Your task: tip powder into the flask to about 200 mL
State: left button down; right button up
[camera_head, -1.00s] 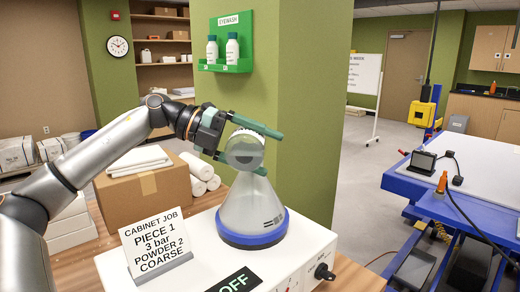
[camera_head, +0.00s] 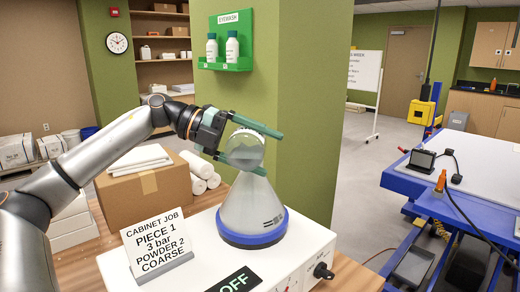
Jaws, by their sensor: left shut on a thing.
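My left gripper (camera_head: 250,142) is shut on a clear round container (camera_head: 244,157), with a green finger on each side of it. The container is tilted and holds some grey powder low inside. It is right above the neck of a conical flask (camera_head: 249,205). The flask stands upright in a blue base ring on a white box. The flask's wall looks greyish and cloudy, so I cannot read a powder level. Its mouth is hidden behind the container and the lower finger. My right gripper is not in view.
A sign card (camera_head: 158,242) reading "POWDER 2 COARSE" stands left of the flask on the white box (camera_head: 318,240). A cardboard box (camera_head: 140,195) and white rolls (camera_head: 200,172) are behind. A green pillar (camera_head: 310,110) is close behind the flask. A blue-framed table (camera_head: 460,205) is at right.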

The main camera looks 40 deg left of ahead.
pick_arm(q)
jog(key=shift+r+p, duration=0.1)
jog(key=shift+p, duration=0.4)
dwell(0.3)
